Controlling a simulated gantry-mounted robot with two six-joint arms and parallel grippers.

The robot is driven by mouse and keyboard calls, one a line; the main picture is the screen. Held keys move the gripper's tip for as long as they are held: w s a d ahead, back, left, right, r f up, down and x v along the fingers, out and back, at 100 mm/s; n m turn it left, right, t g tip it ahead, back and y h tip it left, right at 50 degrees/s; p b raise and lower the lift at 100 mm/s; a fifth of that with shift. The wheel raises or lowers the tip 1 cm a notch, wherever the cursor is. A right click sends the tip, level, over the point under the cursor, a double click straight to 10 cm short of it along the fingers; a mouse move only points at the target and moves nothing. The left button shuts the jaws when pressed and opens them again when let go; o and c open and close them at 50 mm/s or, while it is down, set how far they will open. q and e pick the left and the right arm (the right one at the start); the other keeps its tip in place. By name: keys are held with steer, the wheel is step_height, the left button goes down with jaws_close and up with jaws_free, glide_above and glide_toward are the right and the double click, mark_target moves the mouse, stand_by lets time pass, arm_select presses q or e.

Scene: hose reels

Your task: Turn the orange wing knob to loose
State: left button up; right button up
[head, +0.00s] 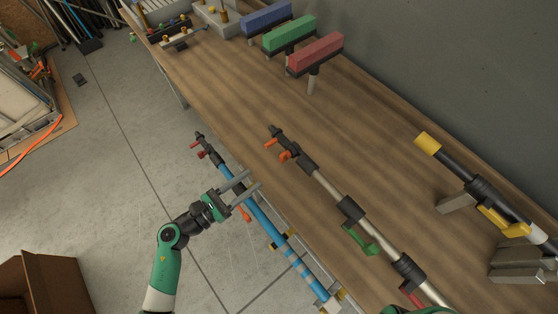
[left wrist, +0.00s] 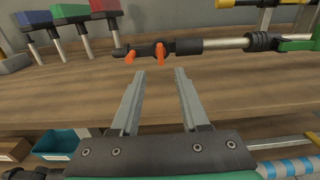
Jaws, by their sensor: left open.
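A pole (head: 327,186) with a silver tube and black fittings lies along the wooden bench. Near its far black end are two orange parts. The one closer to the collar looks like the orange wing knob (head: 288,155); it also shows in the left wrist view (left wrist: 160,53), just beyond the fingertips. The smaller orange part (head: 270,143) sits nearer the pole's end. My left gripper (head: 254,179) is open and empty, its fingers pointing toward the silver pole, apart from the knob. It also shows in the left wrist view (left wrist: 160,73). My right gripper is out of view.
A blue pole (head: 264,217) with red and orange fittings runs along the bench's front edge, by my left gripper. A black-and-yellow pole (head: 459,170) rests on grey blocks at right. Blue, green and red blocks (head: 315,53) stand on posts at the back.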

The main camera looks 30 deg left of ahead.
mark_target(280, 159)
arm_select(q)
steer(key=b+x, duration=0.1)
steer(key=x, duration=0.9)
steer(key=shift+w+d, duration=0.15)
steer(key=shift+w, duration=0.2)
jaws_close()
